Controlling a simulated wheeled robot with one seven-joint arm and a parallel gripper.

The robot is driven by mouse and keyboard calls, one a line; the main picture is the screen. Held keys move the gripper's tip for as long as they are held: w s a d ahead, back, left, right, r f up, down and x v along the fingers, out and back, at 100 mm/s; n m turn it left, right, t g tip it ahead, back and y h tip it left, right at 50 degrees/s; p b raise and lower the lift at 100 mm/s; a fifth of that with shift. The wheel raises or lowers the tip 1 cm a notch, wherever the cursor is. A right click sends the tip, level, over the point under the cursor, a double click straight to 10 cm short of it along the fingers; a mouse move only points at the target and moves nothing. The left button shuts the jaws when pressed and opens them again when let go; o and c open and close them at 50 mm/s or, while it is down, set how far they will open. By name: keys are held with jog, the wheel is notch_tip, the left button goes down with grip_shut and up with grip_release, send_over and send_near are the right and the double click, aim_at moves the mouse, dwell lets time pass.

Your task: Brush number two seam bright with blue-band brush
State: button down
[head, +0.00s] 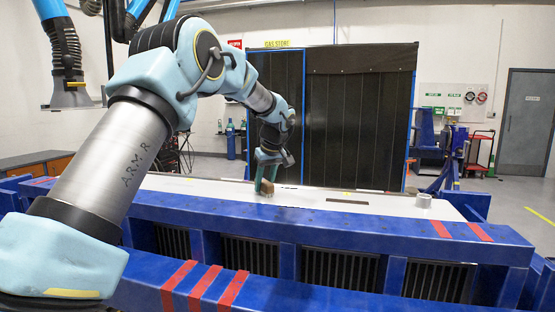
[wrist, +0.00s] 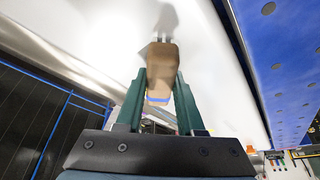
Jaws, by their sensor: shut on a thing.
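My gripper (head: 266,178) is low over the white plate on the blue jig. Its green fingers (wrist: 159,88) are shut on a brush with a brown wooden body (wrist: 160,66). A blue band (wrist: 157,99) shows near the brush's lower end in the wrist view. In the head view the brush (head: 267,188) is small and brown at the plate's surface; I cannot tell whether it touches. The white plate (head: 400,205) has a dark strip (head: 347,202) right of the brush. I cannot tell which mark is the number two seam.
The blue jig frame (head: 330,222) runs along the plate's front, with red tape stripes (head: 200,288) on its lower beam and more (head: 480,232) at right. A dark screen (head: 357,115) stands behind.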

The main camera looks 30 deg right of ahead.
aim_at(275, 195)
jog(key=shift+s+d, duration=1.15)
jog(key=shift+w+a, duration=4.3)
jog(key=shift+a, duration=0.2)
jog(key=shift+w+a+r, duration=0.15)
jog(key=shift+w+a, duration=0.05)
jog(key=shift+a, duration=0.05)
notch_tip(275, 195, up, 6)
jog(key=p, duration=0.3)
jog(key=shift+f, duration=0.25)
jog(key=shift+d+r, duration=0.1)
jog(key=shift+r, duration=1.05)
